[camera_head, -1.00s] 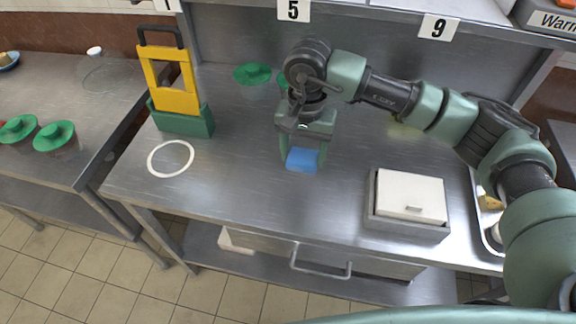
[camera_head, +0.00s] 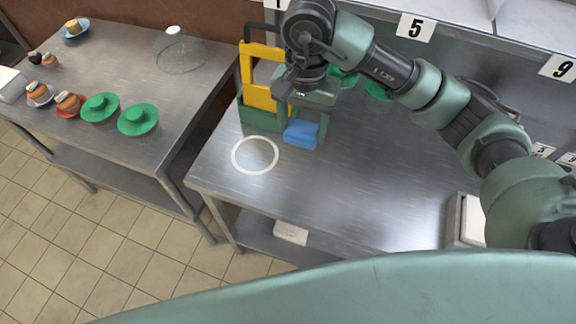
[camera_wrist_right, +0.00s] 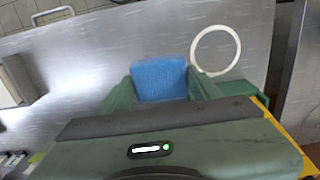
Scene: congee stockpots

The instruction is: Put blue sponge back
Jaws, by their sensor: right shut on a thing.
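The blue sponge (camera_head: 301,133) is held between the fingers of my right gripper (camera_head: 303,128), just right of the green caddy (camera_head: 262,119) with yellow panels. In the right wrist view the sponge (camera_wrist_right: 159,79) sits between both fingertips. The sponge appears to be above the steel table; whether it touches the top I cannot tell. The arm partly hides the caddy's right side. My left gripper is not in view.
A white ring (camera_head: 255,155) lies on the steel table (camera_head: 360,190), left of the sponge. Green lids stand behind my right arm. A white-lidded box (camera_head: 470,222) is at the right. A second table (camera_head: 130,75) at the left holds green lids (camera_head: 138,119), small cakes on plates and a clear dome (camera_head: 181,52).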

